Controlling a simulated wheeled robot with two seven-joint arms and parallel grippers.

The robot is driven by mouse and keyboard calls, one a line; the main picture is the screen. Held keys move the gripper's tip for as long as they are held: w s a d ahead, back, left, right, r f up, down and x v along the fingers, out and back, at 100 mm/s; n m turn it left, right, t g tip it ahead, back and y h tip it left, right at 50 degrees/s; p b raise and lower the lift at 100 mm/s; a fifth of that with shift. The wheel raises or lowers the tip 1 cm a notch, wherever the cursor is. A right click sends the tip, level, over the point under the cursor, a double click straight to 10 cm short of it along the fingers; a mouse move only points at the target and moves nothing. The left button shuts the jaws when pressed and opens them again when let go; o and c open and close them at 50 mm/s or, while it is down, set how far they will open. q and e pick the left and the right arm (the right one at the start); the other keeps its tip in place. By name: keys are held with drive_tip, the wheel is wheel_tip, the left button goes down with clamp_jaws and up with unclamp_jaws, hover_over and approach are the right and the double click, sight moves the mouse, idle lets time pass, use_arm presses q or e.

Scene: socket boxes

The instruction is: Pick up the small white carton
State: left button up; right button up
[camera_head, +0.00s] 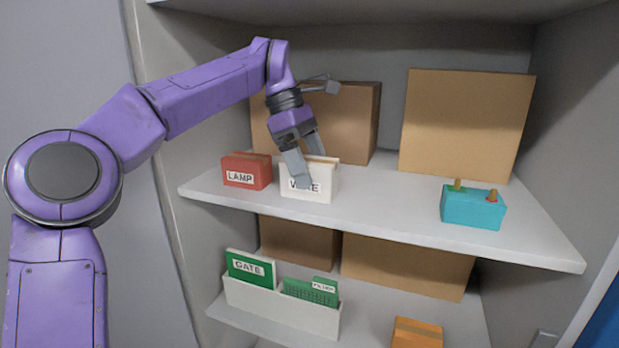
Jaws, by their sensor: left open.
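The small white carton (325,187) stands on the upper shelf, just right of a red carton labelled LAMP. Its front label is partly covered by a finger of my left gripper (307,171). My left gripper reaches down from above, with one finger in front of the carton and the other at its top or back. The jaws are open around the carton's upper part. I cannot tell whether the fingers touch it. My right gripper is not in view.
The red carton (246,171) is close on the left. A teal box (473,208) with two terminals stands at right on the upper shelf (390,215). Large brown boxes (465,120) stand behind. Below are a white holder (270,304) with green cards and an orange box (417,334).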

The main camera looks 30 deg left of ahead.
use_arm(q)
drive_tip(key=c, duration=1.3)
drive_tip(key=shift+c, duration=0.3)
drive_tip(key=shift+r, duration=0.1)
